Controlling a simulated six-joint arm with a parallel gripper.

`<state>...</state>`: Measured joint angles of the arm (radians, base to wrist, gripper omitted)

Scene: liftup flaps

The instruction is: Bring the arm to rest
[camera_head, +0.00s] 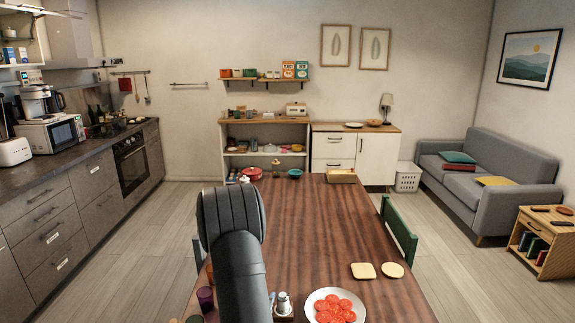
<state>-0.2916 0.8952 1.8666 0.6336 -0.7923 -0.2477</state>
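My dark grey arm rises from the bottom of the head view, left of the middle, and ends in a broad rounded joint over the left side of the wooden table (318,230). My gripper cannot be made out; no fingers show, so whether it holds anything is not visible. The arm hides part of the table's left side.
A white plate with red slices (335,308) is at the near table edge, right of my arm. Small shakers (283,304) stand between them. A green chair (399,230) adjoins the table's right side. The table's middle is clear.

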